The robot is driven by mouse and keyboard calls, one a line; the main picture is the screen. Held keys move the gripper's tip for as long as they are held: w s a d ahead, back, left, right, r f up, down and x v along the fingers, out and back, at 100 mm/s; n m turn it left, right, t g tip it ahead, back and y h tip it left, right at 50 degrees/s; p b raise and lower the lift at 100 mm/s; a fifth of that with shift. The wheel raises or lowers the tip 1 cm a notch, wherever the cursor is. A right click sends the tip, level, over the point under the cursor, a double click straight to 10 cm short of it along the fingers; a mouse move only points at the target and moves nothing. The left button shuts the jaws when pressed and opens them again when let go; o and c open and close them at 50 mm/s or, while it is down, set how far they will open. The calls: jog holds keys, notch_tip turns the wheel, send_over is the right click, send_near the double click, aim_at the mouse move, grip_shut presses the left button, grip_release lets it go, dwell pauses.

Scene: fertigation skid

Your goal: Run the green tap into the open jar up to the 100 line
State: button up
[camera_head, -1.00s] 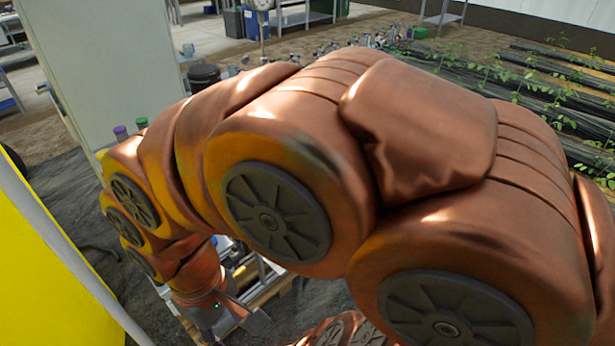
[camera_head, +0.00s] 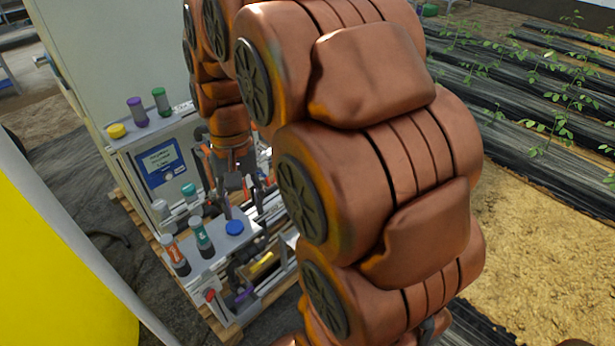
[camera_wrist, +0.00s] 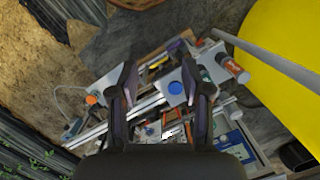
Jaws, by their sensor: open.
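My gripper (camera_head: 240,198) points down over the fertigation skid (camera_head: 200,265) in the head view. In the wrist view my gripper (camera_wrist: 160,70) is open, with its two dark fingers apart and nothing held between them. A blue round lid (camera_head: 235,227) lies on the skid's low white shelf; it also shows between the fingers in the wrist view (camera_wrist: 177,88), farther off. A yellow handle (camera_head: 262,264) and a purple one (camera_head: 245,295) sit below that shelf. I cannot make out the green tap or the open jar; my arm hides part of the skid.
An orange-labelled bottle (camera_head: 173,253) and a teal one (camera_head: 200,235) stand on the low shelf. Purple-capped (camera_head: 137,106) and green-capped (camera_head: 160,100) bottles stand higher, near a blue panel (camera_head: 165,160). A yellow rounded object (camera_head: 60,270) is at left. Sandy ground (camera_head: 530,230) at right is clear.

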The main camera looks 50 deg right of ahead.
jog(key=w+d+f+m+b, duration=0.4)
jog(key=w+d+f, duration=0.1)
jog(key=w+d, duration=0.3)
jog(key=w+d+f+m+b, duration=0.2)
jog(key=d+f, duration=0.3)
jog(key=d, duration=0.3)
jog(key=w+d+f+m+t+y+b, duration=0.1)
jog(key=w+d+f+m+b, duration=0.1)
jog(key=d+f, duration=0.4)
jog(key=w+d+f+m+y+b, duration=0.1)
jog(key=w+d+f+m+b, duration=0.1)
jog(key=d, duration=0.8)
jog(key=shift+w+d+f+m+t+b, duration=0.15)
jog(key=shift+f+m+b, duration=0.1)
jog(key=shift+f+b, duration=0.3)
jog(key=shift+d+f+m+t+b, duration=0.1)
jog(key=shift+f+m+b, duration=0.25)
jog(key=shift+f, duration=0.35)
jog(key=shift+w+d+f+m+t+b, duration=0.1)
jog(key=shift+f+m+t+b, duration=0.1)
jog(key=shift+f+b, duration=0.4)
jog(key=shift+d+f, duration=0.35)
jog(key=shift+f, duration=0.05)
jog(key=shift+b+x, duration=0.3)
jog(key=shift+x, duration=3.5)
jog(key=shift+c, duration=0.2)
grip_shut()
